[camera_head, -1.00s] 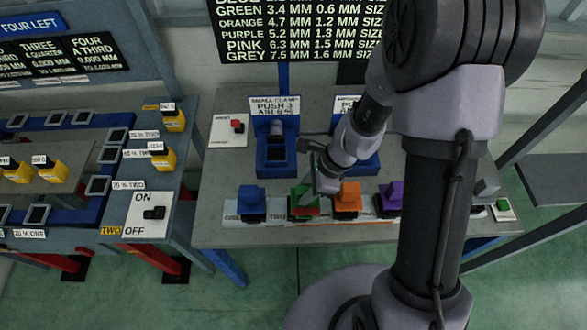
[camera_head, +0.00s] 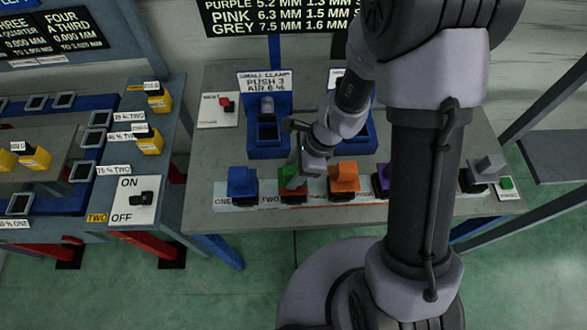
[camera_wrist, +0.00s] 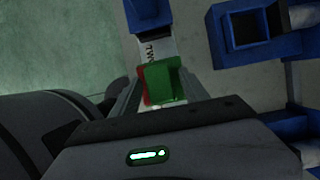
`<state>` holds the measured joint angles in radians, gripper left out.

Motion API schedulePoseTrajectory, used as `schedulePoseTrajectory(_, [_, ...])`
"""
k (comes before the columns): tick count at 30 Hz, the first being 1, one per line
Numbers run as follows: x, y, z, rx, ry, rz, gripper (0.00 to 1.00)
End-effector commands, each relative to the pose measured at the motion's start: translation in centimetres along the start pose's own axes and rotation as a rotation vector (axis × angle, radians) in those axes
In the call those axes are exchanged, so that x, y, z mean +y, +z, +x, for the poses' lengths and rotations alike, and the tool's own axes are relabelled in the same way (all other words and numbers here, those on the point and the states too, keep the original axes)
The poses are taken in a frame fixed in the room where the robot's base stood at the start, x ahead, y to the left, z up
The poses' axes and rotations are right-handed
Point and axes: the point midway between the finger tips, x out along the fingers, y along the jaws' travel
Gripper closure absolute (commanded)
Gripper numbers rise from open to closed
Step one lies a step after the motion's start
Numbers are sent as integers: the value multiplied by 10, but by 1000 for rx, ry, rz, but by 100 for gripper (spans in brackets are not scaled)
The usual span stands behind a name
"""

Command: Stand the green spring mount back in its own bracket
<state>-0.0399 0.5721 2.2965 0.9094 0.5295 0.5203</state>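The green spring mount (camera_head: 285,172) stands in the row on the workbench, between a blue block and an orange one. A red part shows at its base. My gripper (camera_head: 293,178) is down at this mount and hides part of it. In the wrist view the green mount (camera_wrist: 165,80) lies between my two fingers, with red along its left side. The fingers are close to its sides, but I cannot tell whether they press on it. Its own bracket cannot be told apart with certainty.
The blue block (camera_head: 242,181) and orange block (camera_head: 344,176) stand close on either side. Behind is a blue clamp station (camera_head: 267,135) with a label. A yellow-tagged rack (camera_head: 150,140) stands left. Bare bench lies between the row and the clamp.

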Motion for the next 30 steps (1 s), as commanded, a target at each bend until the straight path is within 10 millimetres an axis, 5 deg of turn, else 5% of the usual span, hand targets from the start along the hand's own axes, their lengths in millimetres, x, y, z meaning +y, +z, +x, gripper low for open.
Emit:
schedulePoseTrajectory(9, [-1, 2, -12, -1, -2, 1, 47])
schedulePoseTrajectory(18, [-1, 3, -96, -1, -4, 0, 47])
schedulePoseTrajectory(26, [0, 8, -138, 7, -24, -63, 47])
schedulePoseTrajectory(30, [15, 38, -211, 75, -136, -428, 47])
